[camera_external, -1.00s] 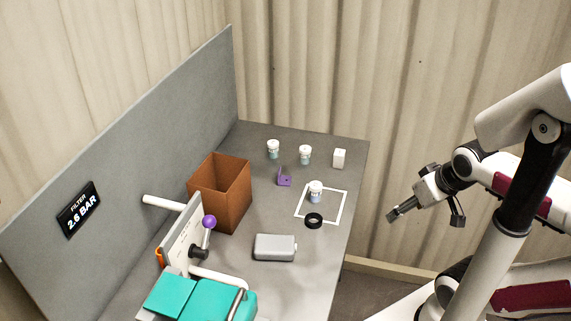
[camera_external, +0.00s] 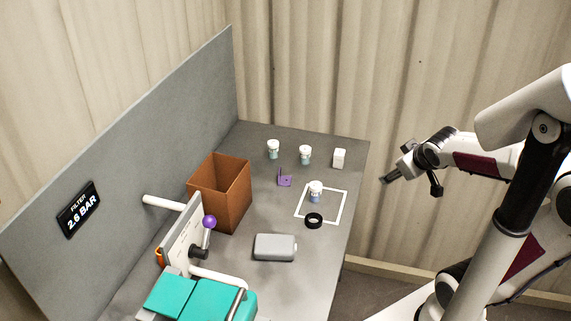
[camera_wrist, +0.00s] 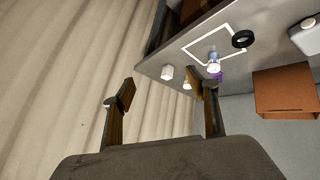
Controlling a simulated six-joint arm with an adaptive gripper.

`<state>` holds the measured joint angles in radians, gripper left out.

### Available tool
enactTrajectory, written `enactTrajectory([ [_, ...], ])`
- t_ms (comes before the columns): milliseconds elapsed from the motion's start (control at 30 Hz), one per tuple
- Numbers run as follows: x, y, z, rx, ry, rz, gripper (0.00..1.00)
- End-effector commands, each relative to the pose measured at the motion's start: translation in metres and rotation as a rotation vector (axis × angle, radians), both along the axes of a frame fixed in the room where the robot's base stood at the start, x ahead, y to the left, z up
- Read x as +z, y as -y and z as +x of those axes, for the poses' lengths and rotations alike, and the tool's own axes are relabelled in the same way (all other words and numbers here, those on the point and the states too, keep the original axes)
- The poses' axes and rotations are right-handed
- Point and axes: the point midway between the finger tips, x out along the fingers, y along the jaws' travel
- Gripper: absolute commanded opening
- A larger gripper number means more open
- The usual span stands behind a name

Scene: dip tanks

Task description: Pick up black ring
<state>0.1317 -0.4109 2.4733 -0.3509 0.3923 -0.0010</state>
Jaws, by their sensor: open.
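The black ring (camera_external: 314,220) lies flat on the grey bench, at the near edge of a white square outline (camera_external: 338,219). In the wrist view the ring (camera_wrist: 243,39) is at the upper right, apart from my fingers. My gripper (camera_external: 385,179) is in the air to the right of the bench, well away from the ring. In the wrist view its two fingers (camera_wrist: 162,92) are spread wide with nothing between them.
A white-lidded jar (camera_external: 316,190) stands inside the outline close to the ring. A grey case (camera_external: 275,247) lies nearby. A brown open box (camera_external: 221,196), a purple piece (camera_external: 285,181), two more jars and a white block (camera_external: 339,158) stand further back.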

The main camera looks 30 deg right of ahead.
Motion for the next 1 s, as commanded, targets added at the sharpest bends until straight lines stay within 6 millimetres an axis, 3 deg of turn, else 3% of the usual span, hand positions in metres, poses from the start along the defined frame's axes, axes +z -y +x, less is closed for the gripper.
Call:
enactTrajectory([
  [467, -0.032, 0.023, 0.083, 0.196, 0.08, -0.128, 0.58],
  [700, -0.059, 0.02, 0.114, 0.327, 0.115, -0.139, 0.58],
  [1000, -0.098, 0.003, 0.139, 0.502, 0.162, -0.098, 0.58],
])
